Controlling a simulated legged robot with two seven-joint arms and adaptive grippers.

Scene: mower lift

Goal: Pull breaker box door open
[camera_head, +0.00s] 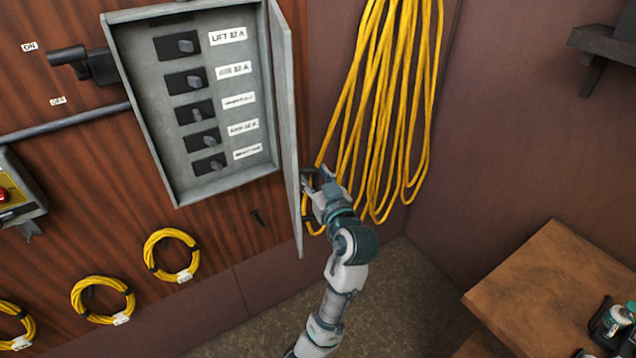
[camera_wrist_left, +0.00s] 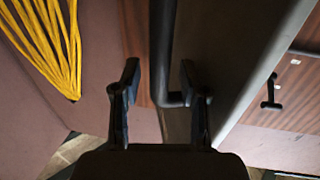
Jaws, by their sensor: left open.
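The grey breaker box (camera_head: 188,190) is on the wood-panelled wall in the head view. Its door (camera_head: 283,90) is swung well out on the right, showing several switches with white labels. My left gripper (camera_head: 314,186) is at the outer face of the door, near its lower part. In the left wrist view the door (camera_wrist_left: 235,60) fills the right of centre, and its dark bar handle (camera_wrist_left: 162,45) runs down between the two open fingers of my left gripper (camera_wrist_left: 160,82). The fingers stand apart on both sides of the handle.
Yellow cable (camera_head: 378,100) hangs in long loops behind my left gripper. Coiled yellow cables (camera_head: 170,255) hang on the wall below the box. A dark lever (camera_head: 85,62) is at its left. A wooden table (camera_head: 555,290) stands at the lower right, with floor between.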

